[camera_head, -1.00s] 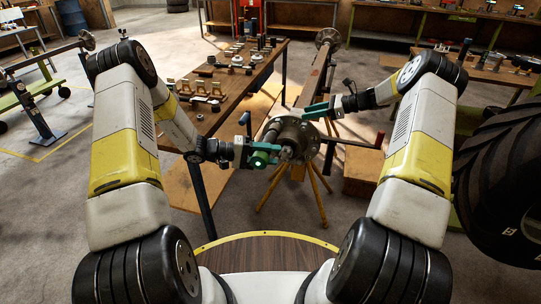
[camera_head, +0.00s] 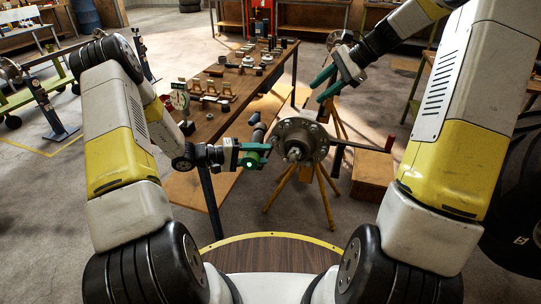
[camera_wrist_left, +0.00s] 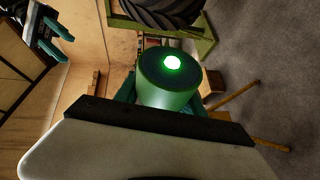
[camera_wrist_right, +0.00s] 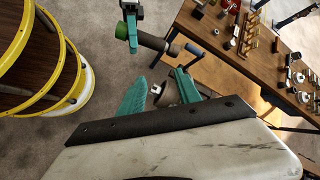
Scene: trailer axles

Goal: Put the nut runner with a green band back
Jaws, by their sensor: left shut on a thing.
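The nut runner (camera_head: 257,134) is dark, with a green end bearing a lit green light. My left gripper (camera_head: 262,151) is shut on it, left of the axle hub (camera_head: 300,141) and apart from its face. Its green end (camera_wrist_left: 168,85) fills the middle of the left wrist view.
Yellow stand legs (camera_head: 283,190) support the axle. A wooden box (camera_head: 372,168) sits right. A large tyre is at far right.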

